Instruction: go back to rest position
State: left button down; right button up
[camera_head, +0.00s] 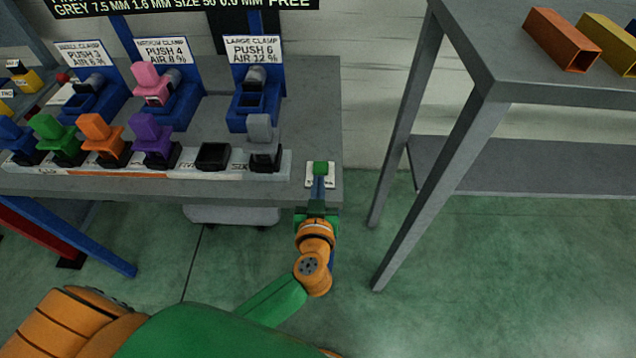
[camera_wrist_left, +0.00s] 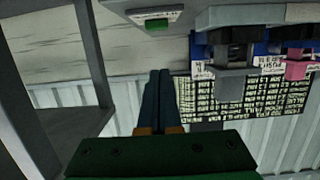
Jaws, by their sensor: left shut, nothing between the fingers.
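My left gripper (camera_head: 319,180) is shut and empty, its blue fingers together at the table's front right corner. In the head view its tips overlap the lower edge of a green button (camera_head: 320,167) on a white plate. In the left wrist view the shut fingers (camera_wrist_left: 160,74) point up the picture, and the green button (camera_wrist_left: 157,24) shows apart from them, beyond the tips. Whether they touch is not clear from the head view alone. My right gripper is not in view.
The grey table (camera_head: 225,85) holds blue clamp stations, a pink piece (camera_head: 151,80) in the middle one. A front row holds blue, green, orange, purple and grey pieces, with one empty slot (camera_head: 213,156). At right stands a grey table (camera_head: 510,60) with orange and yellow tubes. Floor between tables is clear.

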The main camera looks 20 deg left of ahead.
pick_arm(q)
jog(key=shift+s+d+r, duration=0.15)
jog(key=shift+s+d, duration=0.05)
jog(key=shift+s, duration=0.45)
jog(key=s+d+f+m+g+h, duration=0.1)
jog(key=s+f+m+g+h, duration=0.2)
jog(key=f, duration=0.7)
jog(key=s+d+f+m+h, duration=0.1)
jog(key=s+f+m+h, duration=0.3)
jog(key=f, duration=0.7)
jog(key=s+a+f+g+y, duration=0.1)
jog(key=s+a+f+g, duration=0.1)
jog(key=s, duration=0.7)
jog(key=s+a+f+n+g+y, duration=0.1)
jog(key=s+a+f+g, duration=0.2)
jog(key=s+f+g, duration=0.2)
jog(key=s+a+f+g, duration=0.3)
jog(key=s+f, duration=0.4)
jog(key=s, duration=0.6)
jog(key=shift+a+f+g+y, duration=0.15)
jog(key=shift+a+g+y, duration=0.05)
jog(key=shift+g+y, duration=0.2)
jog(key=shift+w, duration=0.15)
